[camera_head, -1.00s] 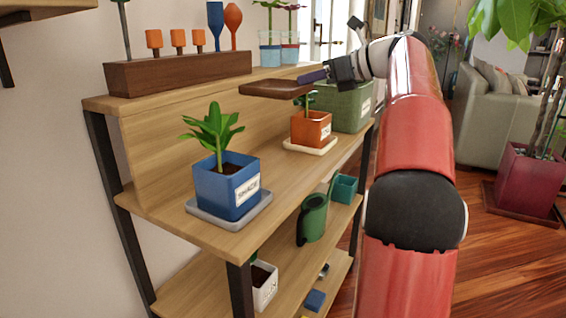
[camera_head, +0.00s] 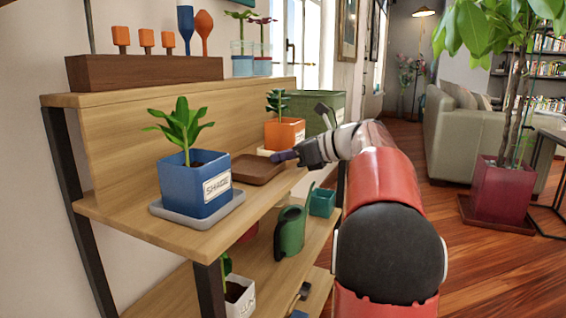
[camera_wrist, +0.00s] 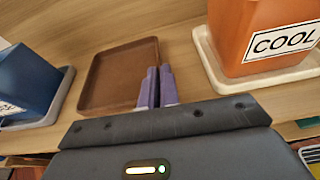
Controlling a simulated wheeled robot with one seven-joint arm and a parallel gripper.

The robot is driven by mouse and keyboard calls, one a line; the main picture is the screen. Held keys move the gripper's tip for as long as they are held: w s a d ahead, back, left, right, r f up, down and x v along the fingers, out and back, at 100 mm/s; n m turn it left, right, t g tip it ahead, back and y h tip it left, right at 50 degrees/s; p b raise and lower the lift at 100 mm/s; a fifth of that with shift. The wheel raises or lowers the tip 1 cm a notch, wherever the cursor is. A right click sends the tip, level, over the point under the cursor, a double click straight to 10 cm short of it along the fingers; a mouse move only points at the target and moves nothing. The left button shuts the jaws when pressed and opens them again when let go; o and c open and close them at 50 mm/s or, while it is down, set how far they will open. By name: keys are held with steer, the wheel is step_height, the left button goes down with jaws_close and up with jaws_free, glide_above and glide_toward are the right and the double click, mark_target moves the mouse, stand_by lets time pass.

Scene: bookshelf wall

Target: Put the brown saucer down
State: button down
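The brown saucer (camera_head: 257,168) is a square shallow tray. It is level, at or just above the wooden shelf (camera_head: 187,236), between the blue pot and the orange pot; I cannot tell if it fully touches the wood. In the wrist view, the saucer (camera_wrist: 115,76) lies ahead and left of my gripper. My gripper (camera_wrist: 157,86) has its purple fingers close together at the saucer's near right edge, with the rim between them. In the head view, my gripper (camera_head: 284,156) meets the saucer's right side.
The blue pot (camera_head: 190,187) labelled SHADE stands on a grey saucer (camera_head: 180,217) to the left. The orange pot (camera_wrist: 250,40) labelled COOL stands on a cream saucer (camera_wrist: 285,80) close on the right. A green planter (camera_head: 315,108) is behind. A green watering can (camera_head: 290,232) is below.

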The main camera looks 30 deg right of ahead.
steer(key=shift+f, duration=0.2)
steer(key=c, duration=1.6)
jaws_free()
steer(key=shift+c, duration=0.2)
steer(key=shift+r, duration=0.15)
steer(key=p+v, duration=0.2)
steer(key=v, duration=1)
steer(key=shift+d, duration=0.1)
